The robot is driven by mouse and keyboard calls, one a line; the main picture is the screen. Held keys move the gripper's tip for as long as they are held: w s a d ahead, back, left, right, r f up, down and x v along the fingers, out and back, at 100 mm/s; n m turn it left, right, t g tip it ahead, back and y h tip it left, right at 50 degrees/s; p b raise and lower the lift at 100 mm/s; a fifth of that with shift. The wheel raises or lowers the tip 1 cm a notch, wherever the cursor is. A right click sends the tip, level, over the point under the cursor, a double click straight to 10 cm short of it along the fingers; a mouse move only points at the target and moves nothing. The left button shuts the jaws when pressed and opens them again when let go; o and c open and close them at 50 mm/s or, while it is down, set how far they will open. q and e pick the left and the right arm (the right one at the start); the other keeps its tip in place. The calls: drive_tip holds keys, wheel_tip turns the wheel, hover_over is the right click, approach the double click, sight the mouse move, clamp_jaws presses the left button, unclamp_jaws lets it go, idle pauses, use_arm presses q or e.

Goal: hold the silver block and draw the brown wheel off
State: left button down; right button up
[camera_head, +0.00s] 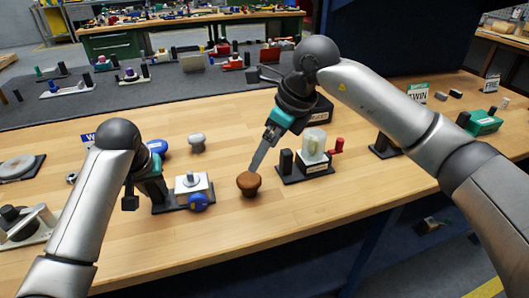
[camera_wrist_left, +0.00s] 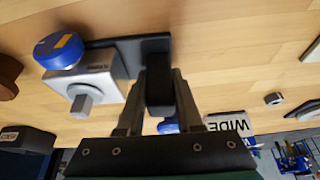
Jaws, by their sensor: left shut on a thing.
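The silver block (camera_head: 190,185) stands on a black base (camera_head: 176,206), with a grey peg on top and a blue wheel (camera_head: 198,202) on its front side. My left gripper (camera_head: 157,192) is at the base's left end. The left wrist view shows its two fingers shut on the black post (camera_wrist_left: 159,85) beside the silver block (camera_wrist_left: 85,78). The brown wheel (camera_head: 248,185) is apart from the block, to its right, low over or on the table. My right gripper's fingertips (camera_head: 254,169) meet its top; the fingers overlap edge-on, so their grip is unclear.
A black-based fixture with a pale translucent block (camera_head: 314,142) and red wheel (camera_head: 336,146) stands close right of my right gripper. A grey knob (camera_head: 197,142) and a blue knob (camera_head: 158,147) lie behind the silver block. The table front (camera_head: 225,235) is clear.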

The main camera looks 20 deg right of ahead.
use_arm(q)
drive_tip(key=shift+s+f, duration=0.15)
drive_tip(key=shift+f, duration=0.2)
drive_tip(key=c, duration=0.9)
unclamp_jaws()
drive_tip(key=o, duration=0.4)
drive_tip(key=shift+r, duration=0.15)
drive_tip(key=shift+r, duration=0.1)
drive_tip(key=shift+r, duration=0.6)
drive_tip(key=v, duration=1)
drive_tip(key=shift+s+r, duration=0.2)
drive_tip(key=shift+r, duration=0.1)
